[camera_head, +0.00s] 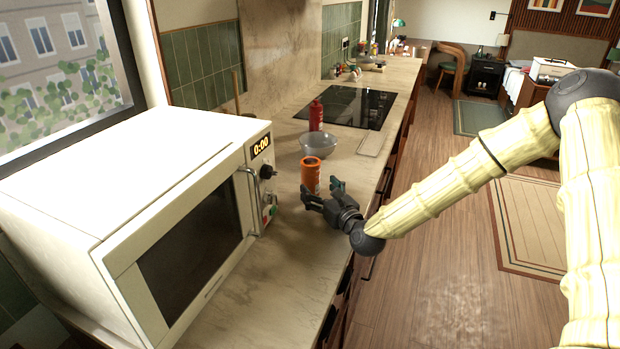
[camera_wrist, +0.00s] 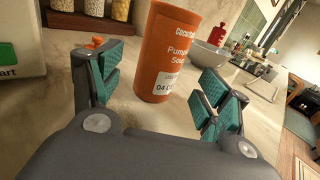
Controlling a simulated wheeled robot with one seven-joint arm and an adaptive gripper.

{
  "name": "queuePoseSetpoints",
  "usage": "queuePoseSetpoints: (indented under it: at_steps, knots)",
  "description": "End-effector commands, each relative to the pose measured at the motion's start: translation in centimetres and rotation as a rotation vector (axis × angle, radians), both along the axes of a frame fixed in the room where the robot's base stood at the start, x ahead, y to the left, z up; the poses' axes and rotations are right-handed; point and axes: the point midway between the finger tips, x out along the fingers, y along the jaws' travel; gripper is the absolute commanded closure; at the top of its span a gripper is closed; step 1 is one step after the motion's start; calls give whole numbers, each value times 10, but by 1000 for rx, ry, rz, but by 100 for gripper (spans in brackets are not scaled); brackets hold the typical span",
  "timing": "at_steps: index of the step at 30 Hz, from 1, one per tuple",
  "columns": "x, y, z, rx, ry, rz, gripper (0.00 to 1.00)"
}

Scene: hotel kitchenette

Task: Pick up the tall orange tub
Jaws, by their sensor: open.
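The tall orange tub (camera_head: 311,175) stands upright on the counter, just right of the microwave in the head view. My gripper (camera_head: 322,193) is low over the counter on the near side of the tub. In the wrist view my gripper (camera_wrist: 158,92) is open, with teal pads on both fingers. The tub stands ahead of the fingertips, roughly between them. I see no clear contact with it.
A white microwave (camera_head: 125,165) stands close on the left. A grey bowl (camera_head: 318,145) and a red bottle (camera_head: 316,115) stand beyond the tub. A flat board (camera_head: 371,143) lies to the right. A black cooktop (camera_head: 345,107) is farther back. The counter's near edge runs along the right.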

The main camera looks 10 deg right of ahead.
Motion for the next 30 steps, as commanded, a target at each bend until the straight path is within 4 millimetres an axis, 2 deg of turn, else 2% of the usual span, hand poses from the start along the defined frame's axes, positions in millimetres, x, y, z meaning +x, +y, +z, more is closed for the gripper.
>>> queuePoseSetpoints:
  at_steps: [15, 26, 30]
  knots:
    - [50, 15, 1, -1, 0, 0, 24]
    - [55, 17, 1, 0, -1, 0, 24]
    - [55, 17, 1, 0, -1, 0, 47]
